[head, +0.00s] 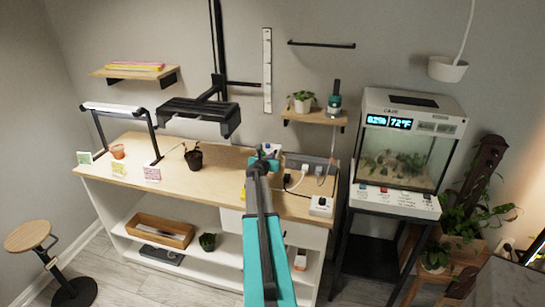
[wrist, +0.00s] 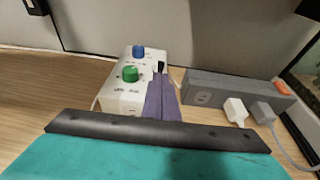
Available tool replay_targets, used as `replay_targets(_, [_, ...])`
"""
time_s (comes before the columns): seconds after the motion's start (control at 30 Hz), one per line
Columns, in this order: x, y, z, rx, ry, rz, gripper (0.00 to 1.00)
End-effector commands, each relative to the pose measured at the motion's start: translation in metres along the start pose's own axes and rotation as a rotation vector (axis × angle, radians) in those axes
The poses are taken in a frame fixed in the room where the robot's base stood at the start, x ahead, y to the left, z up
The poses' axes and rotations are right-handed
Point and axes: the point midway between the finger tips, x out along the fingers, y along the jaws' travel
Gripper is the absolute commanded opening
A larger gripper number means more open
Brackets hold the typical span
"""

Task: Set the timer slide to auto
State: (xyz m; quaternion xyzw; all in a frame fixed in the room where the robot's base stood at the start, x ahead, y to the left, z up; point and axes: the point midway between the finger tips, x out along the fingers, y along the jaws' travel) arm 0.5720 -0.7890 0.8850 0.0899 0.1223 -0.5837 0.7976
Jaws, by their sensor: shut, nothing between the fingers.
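A white control box, apparently the timer (wrist: 118,99), stands on the wooden bench against the back wall. It has a green knob (wrist: 130,74), a blue knob (wrist: 138,51) and a small black slide (wrist: 159,66) on top. My gripper (wrist: 160,78) is shut and empty, its purple-grey fingertips at the box's right part, right by the black slide. I cannot tell if they touch it. The fingers hide part of the top, and the slide's marks are too small to read. In the head view my gripper (head: 263,158) covers most of the box.
A grey power strip (wrist: 205,86) with a white plug (wrist: 236,109) and a grey plug (wrist: 263,112) lies right of the box. Another white box (head: 320,206) sits at the bench's front right corner. A terrarium (head: 400,155) stands further right.

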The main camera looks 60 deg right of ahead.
Motion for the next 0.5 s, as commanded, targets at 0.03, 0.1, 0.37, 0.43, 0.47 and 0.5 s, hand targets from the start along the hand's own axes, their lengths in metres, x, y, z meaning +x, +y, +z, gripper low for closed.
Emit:
replay_targets(0.03, [-0.007,0.0,-0.003,0.0,0.0,0.0,0.0])
replay_targets(0.1, [-0.014,0.0,-0.005,0.0,0.0,0.0,0.0])
replay_targets(0.37, [-0.038,-0.001,-0.004,-0.001,0.0,-0.001,0.0])
replay_targets(0.43, [-0.045,-0.001,-0.004,0.0,-0.001,0.0,0.0])
replay_targets(0.47, [-0.048,-0.001,-0.004,0.0,-0.001,0.0,0.0])
replay_targets(0.5, [-0.052,-0.001,-0.004,0.0,-0.001,0.0,0.0])
